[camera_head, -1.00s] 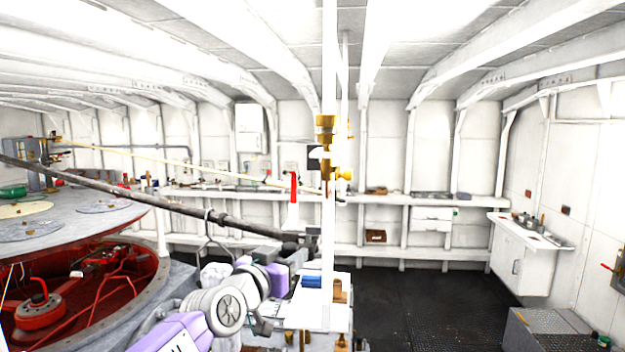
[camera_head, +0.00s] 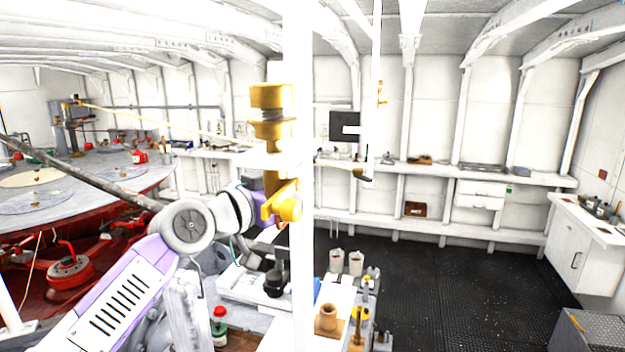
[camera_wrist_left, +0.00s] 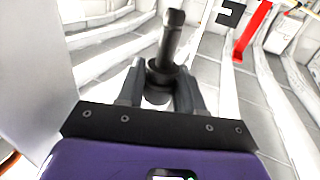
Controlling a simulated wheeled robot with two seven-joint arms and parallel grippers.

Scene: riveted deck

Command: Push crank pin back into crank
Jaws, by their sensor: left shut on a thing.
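In the left wrist view, my left gripper (camera_wrist_left: 160,78) is shut on a dark grey pin-like part (camera_wrist_left: 173,35) with a wider collar. Its shaft stands out beyond the fingertips, clear of other surfaces as far as I can see. I take it for the crank pin. In the head view, my left arm comes in from the lower left, and its gripper is hidden around the white post. I cannot identify the crank for sure. A red bar (camera_wrist_left: 251,32) shows at the upper right of the wrist view, apart from the pin. My right gripper is not in view.
A white post (camera_head: 299,90) with a brass valve (camera_head: 272,120) stands close in front. A bench (camera_head: 340,290) with small parts is behind it. A large round red-sided tank (camera_head: 120,200) is at left. Dark floor (camera_head: 450,275) is open at right.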

